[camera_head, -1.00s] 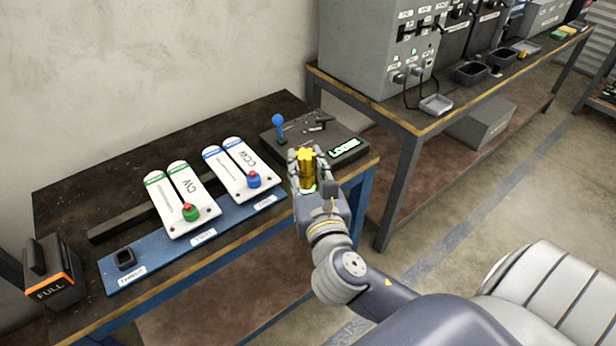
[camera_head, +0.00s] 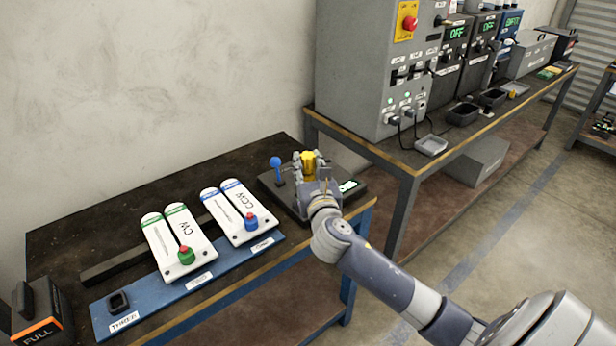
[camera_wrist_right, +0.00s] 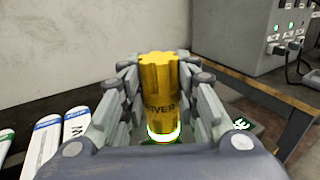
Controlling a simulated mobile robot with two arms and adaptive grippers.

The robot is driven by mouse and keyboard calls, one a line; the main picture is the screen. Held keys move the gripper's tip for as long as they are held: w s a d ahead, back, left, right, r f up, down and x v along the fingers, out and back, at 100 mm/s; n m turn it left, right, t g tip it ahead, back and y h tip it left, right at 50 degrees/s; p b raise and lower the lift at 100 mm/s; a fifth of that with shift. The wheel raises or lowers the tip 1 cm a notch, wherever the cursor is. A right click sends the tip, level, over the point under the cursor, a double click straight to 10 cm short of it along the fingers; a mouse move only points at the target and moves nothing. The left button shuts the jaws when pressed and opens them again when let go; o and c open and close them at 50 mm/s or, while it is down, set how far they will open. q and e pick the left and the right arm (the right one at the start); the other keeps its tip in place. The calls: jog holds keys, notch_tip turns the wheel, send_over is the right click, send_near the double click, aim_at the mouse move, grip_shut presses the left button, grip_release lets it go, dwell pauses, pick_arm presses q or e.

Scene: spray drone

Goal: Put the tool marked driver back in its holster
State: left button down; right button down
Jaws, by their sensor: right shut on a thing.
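The driver is a yellow, ribbed tool (camera_head: 309,161) standing upright over the dark block at the right end of the near bench. In the right wrist view its lettering, ending in "VER", faces me on the yellow body (camera_wrist_right: 159,85), with a glowing green ring at its lower end. My right gripper (camera_head: 311,170) is shut around it, fingers on both sides (camera_wrist_right: 160,100). The tool's lower tip is hidden. A small dark socket (camera_head: 118,301) sits at the left end of a blue board; its label is hard to read. My left gripper is out of view.
The dark block (camera_head: 292,201) bears a blue-knobbed lever (camera_head: 276,163) and a lit green sign, partly covered. A "FULL" box (camera_head: 38,325) stands at lower left. Grey cabinets stand on the right bench.

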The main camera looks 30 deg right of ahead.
aim_at(309, 180)
jog(key=shift+f, duration=1.65)
jog(key=shift+f+b, duration=0.1)
jog(key=shift+b, duration=0.25)
jog(key=c, duration=1.2)
grip_release()
jog(key=v, duration=1.2)
jog(key=shift+s+b, duration=0.1)
jog(key=shift+b, duration=0.2)
